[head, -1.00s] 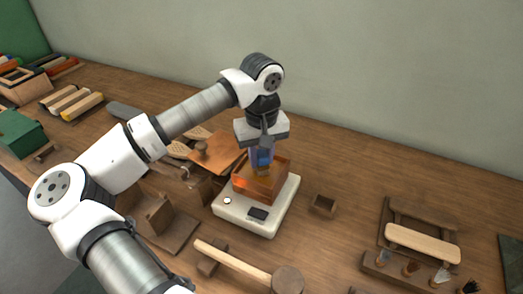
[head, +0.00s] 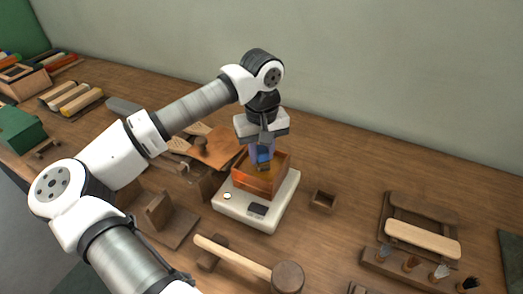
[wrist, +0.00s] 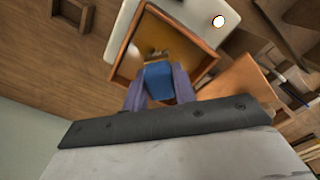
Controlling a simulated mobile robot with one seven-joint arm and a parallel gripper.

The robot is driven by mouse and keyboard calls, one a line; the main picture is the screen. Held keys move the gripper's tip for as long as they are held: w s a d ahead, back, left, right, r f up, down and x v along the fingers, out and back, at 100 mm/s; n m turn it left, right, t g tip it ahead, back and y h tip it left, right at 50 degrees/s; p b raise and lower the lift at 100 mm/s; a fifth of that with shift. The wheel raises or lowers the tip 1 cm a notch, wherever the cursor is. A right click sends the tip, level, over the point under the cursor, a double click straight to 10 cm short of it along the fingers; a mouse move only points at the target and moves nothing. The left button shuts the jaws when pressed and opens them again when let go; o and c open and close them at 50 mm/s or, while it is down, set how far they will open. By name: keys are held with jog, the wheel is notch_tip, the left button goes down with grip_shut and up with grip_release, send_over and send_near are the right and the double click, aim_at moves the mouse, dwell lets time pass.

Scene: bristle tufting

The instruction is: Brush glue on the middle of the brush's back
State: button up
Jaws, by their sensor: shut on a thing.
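My gripper (head: 262,158) is shut on a blue-handled tool, which looks like the glue brush (wrist: 158,82). It holds the tool pointing down in the open orange-brown box (head: 281,183). In the wrist view the tool's lower end is over or in amber-coloured contents of the box (wrist: 124,66); whether it touches them I cannot tell. The box stands on a white device with a dark display (head: 230,208). A pale wooden brush back (head: 422,240) lies on a dark wooden stand at the right, well apart from my gripper. Its middle is clear in view.
A rack (head: 378,268) with several small brushes stands in front of the brush back. A mallet (head: 287,277) lies in front of the white device. A small empty wooden box (head: 323,201) sits between device and stand. Wooden tools crowd the left.

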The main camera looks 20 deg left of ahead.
aim_at(262, 150)
jog(key=shift+f+b, duration=0.45)
jog(key=shift+b, duration=0.25)
dwell(1.9)
jog(key=shift+r+p, duration=1.75)
jog(key=shift+r, duration=1.85)
jog(key=shift+d, duration=0.1)
